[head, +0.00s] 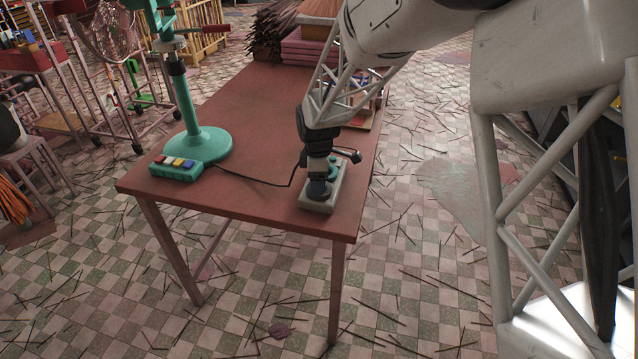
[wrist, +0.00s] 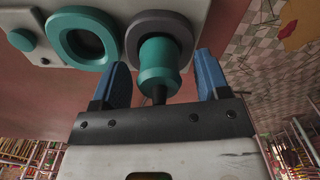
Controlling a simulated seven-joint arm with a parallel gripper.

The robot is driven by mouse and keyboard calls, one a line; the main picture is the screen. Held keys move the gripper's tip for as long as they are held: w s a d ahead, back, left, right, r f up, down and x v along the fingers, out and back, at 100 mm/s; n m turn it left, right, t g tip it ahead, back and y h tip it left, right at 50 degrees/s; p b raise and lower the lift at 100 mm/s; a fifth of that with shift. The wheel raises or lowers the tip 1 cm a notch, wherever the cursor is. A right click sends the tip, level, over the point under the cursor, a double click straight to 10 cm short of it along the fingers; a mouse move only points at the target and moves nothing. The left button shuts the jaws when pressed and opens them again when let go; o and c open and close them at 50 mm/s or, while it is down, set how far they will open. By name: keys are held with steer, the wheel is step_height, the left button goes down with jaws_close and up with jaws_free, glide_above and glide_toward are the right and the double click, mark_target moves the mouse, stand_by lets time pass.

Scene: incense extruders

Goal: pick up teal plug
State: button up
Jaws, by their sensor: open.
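The teal plug (wrist: 158,62) points into the grey ring socket (wrist: 143,22) on a pale outlet block (wrist: 190,12). A short dark stem sticks out of its near end. My gripper (wrist: 162,60) is open, with one blue finger on each side of the plug and a visible gap on both sides. A teal ring socket (wrist: 102,42) with a dark hole sits to the left of the plug. In the head view, my gripper (head: 318,188) is over the front of the outlet block (head: 338,193), and the plug is hidden or too small to tell.
The block stands near the front right corner of the red table (head: 250,190). A dark cable (head: 255,181) runs left to a teal switch box (head: 177,167) beside a green press stand (head: 205,145). Pink trays (head: 305,48) and incense bundles stand at the back.

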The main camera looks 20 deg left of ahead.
steer(key=shift+c, duration=0.2)
steer(key=c, duration=1)
steer(key=shift+r, duration=0.8)
step_height(320, 180, up, 2)
steer(key=shift+r, duration=0.1)
steer(key=s+d, duration=0.2)
steer(key=s, duration=0.2)
steer(key=s+d, duration=0.3)
steer(key=s, duration=0.2)
steer(key=s+d+r, duration=0.1)
steer(key=s+d, duration=0.2)
steer(key=s, duration=0.2)
steer(key=shift+r, duration=0.1)
steer(key=shift+w, duration=0.1)
steer(key=w+a+r, duration=0.1)
steer(key=w+a, duration=0.1)
steer(key=w, duration=0.5)
steer(key=w+a+r, duration=0.1)
steer(key=w+a, duration=0.2)
steer(key=w, duration=0.4)
steer(key=w+a+r, duration=0.1)
steer(key=w+a, duration=0.2)
steer(key=w, duration=0.4)
steer(key=shift+w+r, duration=0.25)
steer(key=shift+w, duration=0.1)
